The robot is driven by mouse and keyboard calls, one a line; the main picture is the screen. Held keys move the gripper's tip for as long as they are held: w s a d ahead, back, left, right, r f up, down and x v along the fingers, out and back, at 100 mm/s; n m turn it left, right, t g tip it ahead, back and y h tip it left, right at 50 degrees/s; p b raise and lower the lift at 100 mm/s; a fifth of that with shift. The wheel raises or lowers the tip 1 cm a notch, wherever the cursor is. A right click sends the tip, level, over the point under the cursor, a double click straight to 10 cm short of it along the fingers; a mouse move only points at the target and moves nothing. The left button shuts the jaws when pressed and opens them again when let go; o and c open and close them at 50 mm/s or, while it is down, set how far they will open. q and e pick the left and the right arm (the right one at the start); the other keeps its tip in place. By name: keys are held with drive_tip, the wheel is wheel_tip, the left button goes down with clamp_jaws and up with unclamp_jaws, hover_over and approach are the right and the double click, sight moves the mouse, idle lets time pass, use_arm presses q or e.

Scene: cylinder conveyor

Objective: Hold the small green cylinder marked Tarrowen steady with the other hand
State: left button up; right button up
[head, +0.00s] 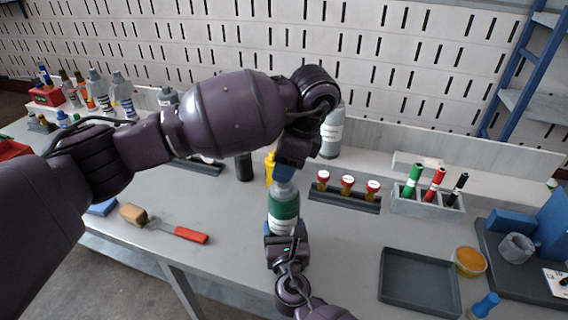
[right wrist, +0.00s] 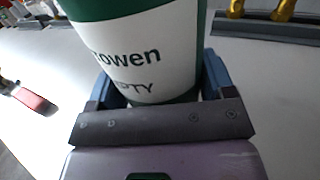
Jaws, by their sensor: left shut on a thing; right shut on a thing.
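The green cylinder (head: 284,208) stands upright above the table in the middle of the head view, with a grey top and a white label. In the right wrist view its label (right wrist: 128,55) shows the ending "rowen" and "PTY" below; the rest is out of sight. My right gripper (head: 284,229) is shut around its lower part from the near side, with blue fingers on both sides in the right wrist view (right wrist: 155,85). My left gripper (head: 284,173) comes down from above and is shut on its top. The left fingertips are partly hidden.
A rack of red-capped vials (head: 345,193) and a marker holder (head: 428,200) stand to the right. An empty dark tray (head: 420,283) lies at front right. A red-handled brush (head: 190,235) lies left. Several bottles (head: 120,95) stand at back left.

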use_arm(q)
drive_tip(key=o, duration=1)
drive_tip(key=shift+r, duration=0.1)
drive_tip(key=shift+r, duration=1.15)
drive_tip(key=m+t, duration=0.1)
drive_tip(key=m, duration=0.4)
drive_tip(key=shift+m+t+h, duration=0.3)
drive_tip(key=shift+m, duration=0.3)
drive_tip(key=m, duration=0.3)
drive_tip(key=shift+t+h, duration=0.3)
drive_tip(key=shift+h, duration=0.1)
drive_tip(key=m, duration=0.3)
drive_tip(key=shift+t+h, duration=0.3)
